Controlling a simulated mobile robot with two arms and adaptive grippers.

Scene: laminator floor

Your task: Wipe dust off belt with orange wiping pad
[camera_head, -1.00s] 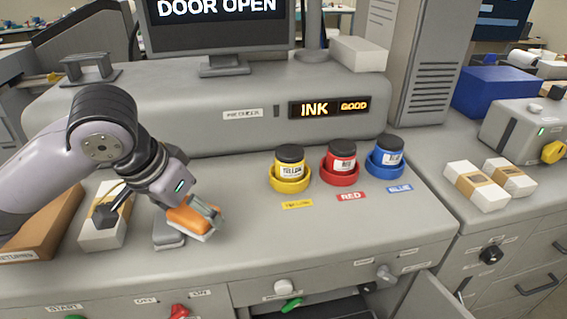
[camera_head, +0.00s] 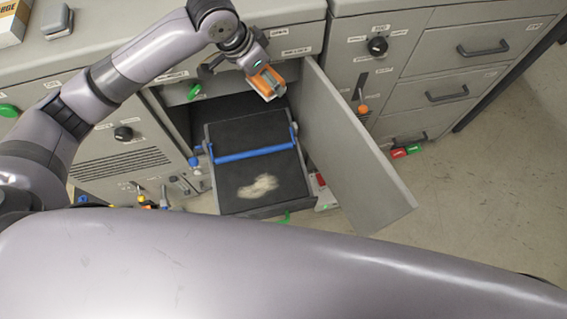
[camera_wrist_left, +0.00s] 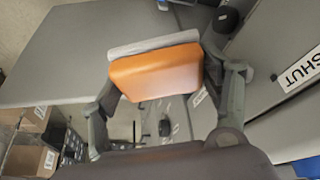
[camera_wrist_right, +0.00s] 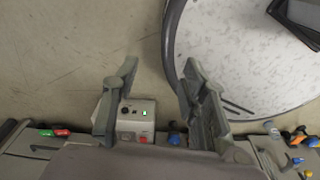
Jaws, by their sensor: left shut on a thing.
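The orange wiping pad (camera_head: 267,81), with a pale underside, is in my left gripper (camera_head: 262,76), up near the top of the open cabinet door. In the left wrist view the pad (camera_wrist_left: 155,75) sits between both fingers. The black belt (camera_head: 240,170) lies on a pulled-out tray below the counter, lower in the picture than the pad. A pale dust patch (camera_head: 258,186) lies on its front half. The pad is apart from the belt. My right gripper (camera_wrist_right: 160,66) shows only in the right wrist view, open and empty above the floor.
A blue bar (camera_head: 252,153) crosses above the belt. The open grey door (camera_head: 350,150) stands right of the tray. A round speckled surface (camera_wrist_right: 240,50) is near my right gripper.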

